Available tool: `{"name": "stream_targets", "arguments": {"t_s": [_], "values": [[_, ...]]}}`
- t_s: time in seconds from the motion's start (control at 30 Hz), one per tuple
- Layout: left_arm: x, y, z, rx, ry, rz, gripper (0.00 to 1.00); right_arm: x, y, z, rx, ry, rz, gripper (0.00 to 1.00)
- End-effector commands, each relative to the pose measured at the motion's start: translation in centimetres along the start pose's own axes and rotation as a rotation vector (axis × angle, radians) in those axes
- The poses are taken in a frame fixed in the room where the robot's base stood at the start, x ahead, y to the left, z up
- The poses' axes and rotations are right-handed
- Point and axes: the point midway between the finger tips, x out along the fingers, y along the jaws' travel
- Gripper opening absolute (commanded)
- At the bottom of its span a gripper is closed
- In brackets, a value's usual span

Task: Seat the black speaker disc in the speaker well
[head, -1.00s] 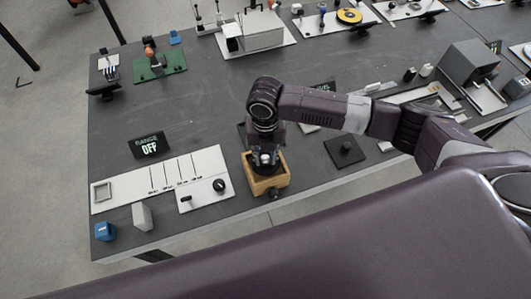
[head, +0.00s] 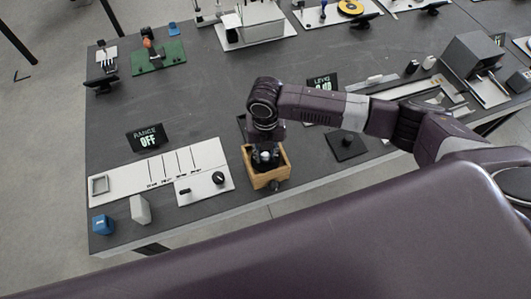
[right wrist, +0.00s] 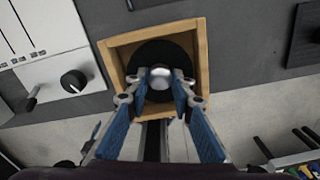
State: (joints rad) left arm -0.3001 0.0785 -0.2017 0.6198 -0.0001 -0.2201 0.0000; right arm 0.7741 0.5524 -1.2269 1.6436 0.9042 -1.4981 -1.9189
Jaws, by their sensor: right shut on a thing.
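The black speaker disc (right wrist: 150,54) has a silver dome in its middle. In the right wrist view it lies within the outline of the open wooden box (right wrist: 202,55), which forms the speaker well. The box also shows in the head view (head: 270,181) near the table's front edge. My right gripper (right wrist: 161,84) points down over the box and is shut on the disc near its dome. Whether the disc rests flat on the bottom is hidden. My left gripper is not in view.
Left of the box is a white panel (head: 130,183) with sliders and a dark knob (head: 218,177). A black plate with a knob (head: 346,146) lies to the right.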

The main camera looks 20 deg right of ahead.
Motion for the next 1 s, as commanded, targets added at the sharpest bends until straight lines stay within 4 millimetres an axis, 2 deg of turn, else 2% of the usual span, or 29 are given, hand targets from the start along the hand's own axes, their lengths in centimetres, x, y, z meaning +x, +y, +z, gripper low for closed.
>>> {"name": "stream_targets", "arguments": {"t_s": [0.33,0.37,0.53,0.83,1.0], "values": [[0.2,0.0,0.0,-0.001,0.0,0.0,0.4,0.5,0.0,0.0,0.0,0.0,0.0,0.0],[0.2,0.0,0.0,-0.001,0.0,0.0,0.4,0.5,0.0,0.0,-0.001,0.0,0.0,0.24],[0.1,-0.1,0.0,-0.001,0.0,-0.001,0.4,0.5,0.0,0.0,0.0,0.0,0.0,0.42],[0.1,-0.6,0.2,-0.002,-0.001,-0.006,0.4,0.4,0.0,0.0,0.0,0.0,0.0,0.42],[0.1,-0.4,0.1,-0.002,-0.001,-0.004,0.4,-1.5,0.0,0.1,0.0,-0.003,0.002,0.42]]}}
